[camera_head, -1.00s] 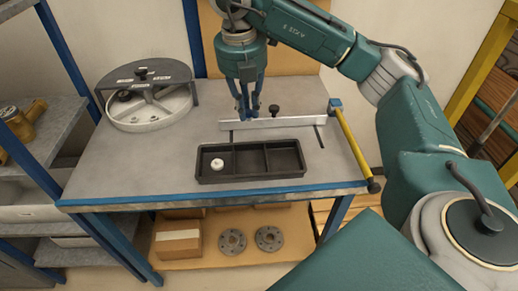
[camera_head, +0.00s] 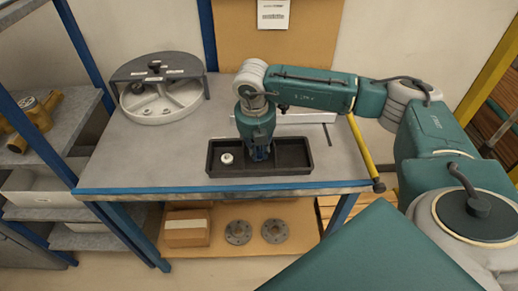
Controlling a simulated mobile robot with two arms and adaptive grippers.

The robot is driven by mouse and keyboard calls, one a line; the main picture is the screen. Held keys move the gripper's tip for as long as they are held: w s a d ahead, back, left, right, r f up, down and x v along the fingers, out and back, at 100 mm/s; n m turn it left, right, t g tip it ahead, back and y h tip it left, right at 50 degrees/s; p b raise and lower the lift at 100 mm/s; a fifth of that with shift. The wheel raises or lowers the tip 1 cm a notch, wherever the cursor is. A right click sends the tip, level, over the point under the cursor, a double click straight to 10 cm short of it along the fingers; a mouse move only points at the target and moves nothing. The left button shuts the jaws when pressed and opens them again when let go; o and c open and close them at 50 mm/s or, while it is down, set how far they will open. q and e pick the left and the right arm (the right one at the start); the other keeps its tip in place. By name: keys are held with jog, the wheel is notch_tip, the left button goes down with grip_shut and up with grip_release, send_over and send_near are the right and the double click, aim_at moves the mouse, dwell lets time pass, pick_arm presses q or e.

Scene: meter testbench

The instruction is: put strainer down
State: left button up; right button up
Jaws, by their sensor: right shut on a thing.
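My right gripper (camera_head: 260,153) points straight down over the middle compartment of the black three-part tray (camera_head: 260,172) on the bench. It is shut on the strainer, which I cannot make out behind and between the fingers. I cannot tell whether the strainer touches the tray floor. A small round white part (camera_head: 227,158) sits in the tray's left compartment. The right compartment looks empty. My left gripper is not in view.
A round grey-white fixture with a dark half cover (camera_head: 160,95) stands at the back left of the bench. A pale metal bar (camera_head: 300,117) lies behind the tray, and a yellow-handled lever (camera_head: 362,150) is at the right edge. The bench front left (camera_head: 130,170) is clear.

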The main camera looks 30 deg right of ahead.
jog(key=shift+f+b, duration=0.2)
jog(key=shift+b, duration=0.1)
jog(key=o, duration=0.8)
jog(key=shift+r, duration=0.1)
jog(key=shift+r, duration=0.1)
jog(key=shift+r+p, duration=0.2)
jog(key=shift+p, duration=0.1)
jog(key=r+b, duration=0.1)
jog(key=r, duration=0.3)
jog(key=a+r+b, duration=0.1)
jog(key=r, duration=0.2)
jog(key=s+r, duration=0.1)
jog(key=r, duration=0.3)
jog(key=shift+a+r+b, duration=0.25)
jog(key=shift+r+b, duration=0.05)
jog(key=shift+b, duration=0.1)
